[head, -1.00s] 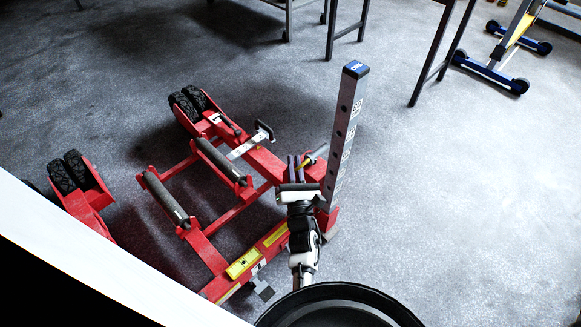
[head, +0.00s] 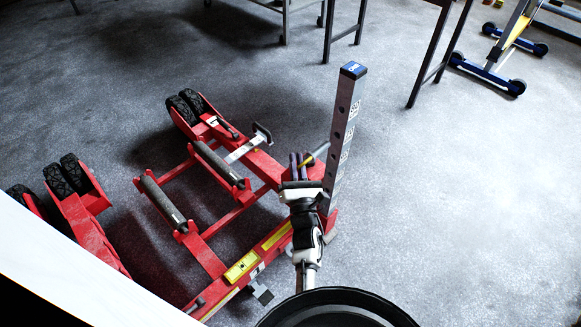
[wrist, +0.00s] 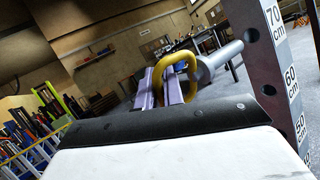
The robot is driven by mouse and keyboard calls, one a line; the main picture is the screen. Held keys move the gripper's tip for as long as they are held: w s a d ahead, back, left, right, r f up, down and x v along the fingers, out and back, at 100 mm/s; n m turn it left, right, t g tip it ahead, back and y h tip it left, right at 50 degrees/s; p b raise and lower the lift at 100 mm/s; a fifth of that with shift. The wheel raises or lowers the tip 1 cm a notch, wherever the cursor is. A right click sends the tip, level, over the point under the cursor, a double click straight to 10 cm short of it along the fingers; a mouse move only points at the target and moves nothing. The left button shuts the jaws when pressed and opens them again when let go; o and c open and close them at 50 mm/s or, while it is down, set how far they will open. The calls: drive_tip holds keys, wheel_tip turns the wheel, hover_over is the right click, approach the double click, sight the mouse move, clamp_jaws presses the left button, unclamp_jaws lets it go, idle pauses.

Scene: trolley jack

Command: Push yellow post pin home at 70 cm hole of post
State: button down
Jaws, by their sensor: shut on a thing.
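The post (head: 343,130) is a grey upright bar with a blue cap, dark holes and cm labels. In the wrist view the post (wrist: 228,20) stands at the right, with a hole (wrist: 251,36) beside the 70 cm label and another beside the 60 cm label. The yellow post pin (wrist: 181,56) has a yellow loop handle and a thick grey shaft. My gripper (wrist: 172,84) is shut on the loop. The shaft's end is close to the 70 cm hole, apparently outside it. In the head view my gripper (head: 299,165) is just left of the post.
The red trolley jack (head: 262,165) with rollers and black wheels lies left of the post, which stands at its corner. A table (head: 338,30) and a blue-footed stand (head: 490,72) are farther back. The floor right of the post is clear.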

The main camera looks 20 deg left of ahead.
sight(324, 144)
drive_tip(key=shift+w+d, duration=0.25)
drive_tip(key=shift+w, duration=0.4)
drive_tip(key=shift+w+d, duration=0.2)
drive_tip(key=shift+w, duration=0.45)
drive_tip(key=shift+n+y+b, duration=0.3)
drive_tip(key=shift+y+b, duration=0.1)
drive_tip(key=shift+b, duration=0.2)
idle(0.8)
drive_tip(key=shift+w+d+r, duration=0.1)
drive_tip(key=shift+w+d, duration=0.4)
drive_tip(key=shift+w, duration=0.85)
drive_tip(key=shift+w+d+f, duration=0.1)
drive_tip(key=shift+w+d, duration=0.35)
drive_tip(key=shift+w, duration=0.9)
drive_tip(key=shift+w+d+r, duration=0.1)
drive_tip(key=shift+w+d, duration=0.4)
drive_tip(key=shift+w, duration=0.85)
drive_tip(key=c, duration=1.5)
unclamp_jaws()
drive_tip(key=shift+o, duration=0.3)
drive_tip(key=shift+s+d+f, duration=0.2)
drive_tip(key=shift+s+f, duration=0.05)
drive_tip(key=shift+f, duration=0.05)
drive_tip(key=b+v, duration=0.3)
drive_tip(key=v, duration=1)
drive_tip(key=shift+r+b, duration=0.25)
drive_tip(key=shift+b, duration=0.1)
